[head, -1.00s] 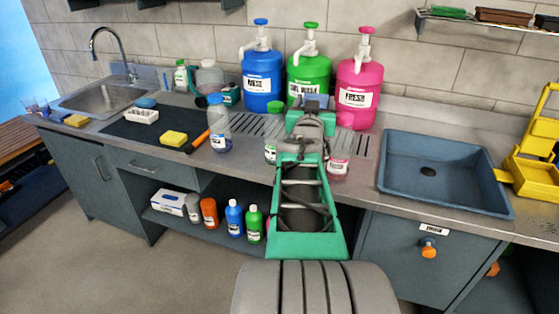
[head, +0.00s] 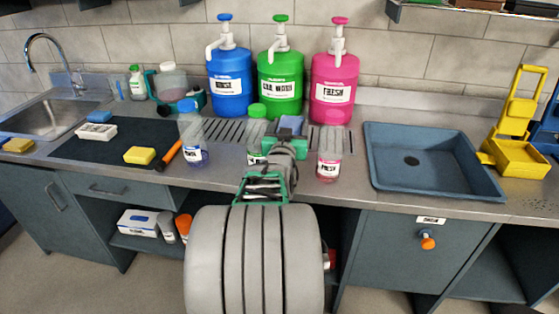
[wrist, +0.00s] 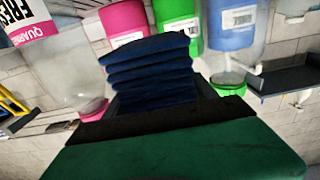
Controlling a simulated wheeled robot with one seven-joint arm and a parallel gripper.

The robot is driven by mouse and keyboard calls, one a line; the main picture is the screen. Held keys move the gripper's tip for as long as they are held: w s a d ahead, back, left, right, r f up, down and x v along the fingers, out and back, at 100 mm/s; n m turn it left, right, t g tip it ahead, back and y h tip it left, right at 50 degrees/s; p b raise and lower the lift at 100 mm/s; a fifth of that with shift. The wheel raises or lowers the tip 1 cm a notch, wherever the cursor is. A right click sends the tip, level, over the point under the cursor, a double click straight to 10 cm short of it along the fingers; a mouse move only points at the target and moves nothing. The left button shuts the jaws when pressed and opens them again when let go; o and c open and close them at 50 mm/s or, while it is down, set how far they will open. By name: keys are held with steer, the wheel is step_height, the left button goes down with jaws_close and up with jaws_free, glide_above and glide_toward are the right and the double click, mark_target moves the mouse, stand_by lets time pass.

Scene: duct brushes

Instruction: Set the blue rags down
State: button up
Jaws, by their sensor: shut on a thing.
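The blue rags (wrist: 150,68) are a folded dark blue stack in the wrist view, where the scene appears upside down. In the head view they are a small blue patch (head: 291,123) at the tip of my gripper (head: 289,138). My gripper is shut on the rags and holds them over the drain grille, in front of the green dispenser (head: 280,76). It is between the green-capped bottle (head: 256,150) and the pink-labelled bottle (head: 329,163). My arm hides part of the green-capped bottle. I cannot tell whether the rags touch the counter.
Blue (head: 231,85) and pink (head: 333,88) dispensers stand behind. A blue-labelled bottle (head: 194,153) and a yellow sponge (head: 139,155) are left. An empty blue basin (head: 433,165) and a yellow caddy (head: 517,155) are right. The strip of counter (head: 349,172) before the basin is bare.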

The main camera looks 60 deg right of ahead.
step_height(320, 180, down, 11)
steer(key=shift+f+b, duration=0.2)
steer(key=shift+b, duration=0.2)
steer(key=shift+f, duration=0.1)
steer(key=shift+f, duration=0.15)
steer(key=o, duration=1.3)
